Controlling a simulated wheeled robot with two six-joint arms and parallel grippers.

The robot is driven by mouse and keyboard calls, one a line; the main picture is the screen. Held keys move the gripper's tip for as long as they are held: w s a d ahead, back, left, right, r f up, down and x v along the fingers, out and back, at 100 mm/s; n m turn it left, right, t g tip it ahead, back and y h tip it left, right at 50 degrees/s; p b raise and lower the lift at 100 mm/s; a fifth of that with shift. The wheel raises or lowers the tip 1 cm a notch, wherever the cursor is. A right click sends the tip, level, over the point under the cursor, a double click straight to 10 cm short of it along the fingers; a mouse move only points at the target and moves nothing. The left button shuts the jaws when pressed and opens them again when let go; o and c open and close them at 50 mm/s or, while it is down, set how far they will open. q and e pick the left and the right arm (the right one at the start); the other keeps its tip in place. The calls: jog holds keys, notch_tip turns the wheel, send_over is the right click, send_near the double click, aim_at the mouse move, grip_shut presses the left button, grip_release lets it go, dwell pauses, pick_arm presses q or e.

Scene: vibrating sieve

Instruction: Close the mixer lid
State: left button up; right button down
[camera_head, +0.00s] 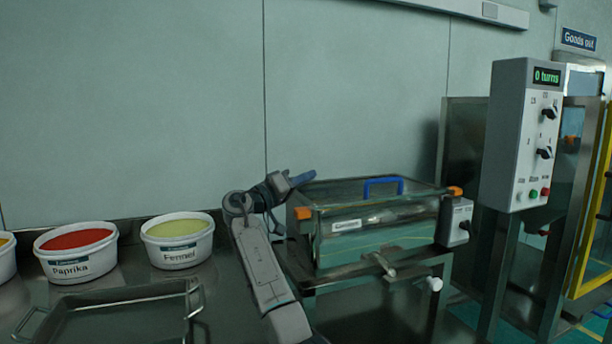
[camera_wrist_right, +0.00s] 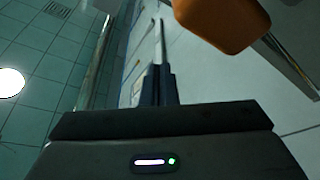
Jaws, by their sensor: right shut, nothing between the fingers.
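The mixer (camera_head: 345,249) is a metal trough on a stand, right of centre in the head view. Its lid carries a blue handle (camera_head: 383,181) and lies at a low angle over the top; I cannot tell whether it is fully down. An orange block (camera_head: 303,213) sits at the mixer's left corner and another (camera_head: 455,191) at its right. My right gripper (camera_head: 303,178) is shut and empty beside the left rear of the mixer. In the right wrist view, its dark fingers (camera_wrist_right: 158,86) are together, with an orange block (camera_wrist_right: 224,22) close by. My left gripper is out of view.
A paprika tub (camera_head: 75,268) and a fennel tub (camera_head: 178,254) stand on the counter at left, behind an empty metal tray (camera_head: 120,294). A grey control box (camera_head: 510,135) reading "0 turns" stands right of the mixer. The wall is behind.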

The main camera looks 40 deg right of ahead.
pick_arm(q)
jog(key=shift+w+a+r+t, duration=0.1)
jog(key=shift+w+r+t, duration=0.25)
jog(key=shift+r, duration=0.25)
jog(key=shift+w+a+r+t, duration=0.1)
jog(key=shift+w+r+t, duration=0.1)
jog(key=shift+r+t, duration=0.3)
pick_arm(e)
jog(key=shift+s+f, duration=0.1)
jog(key=shift+f, duration=0.35)
jog(key=shift+r, duration=0.15)
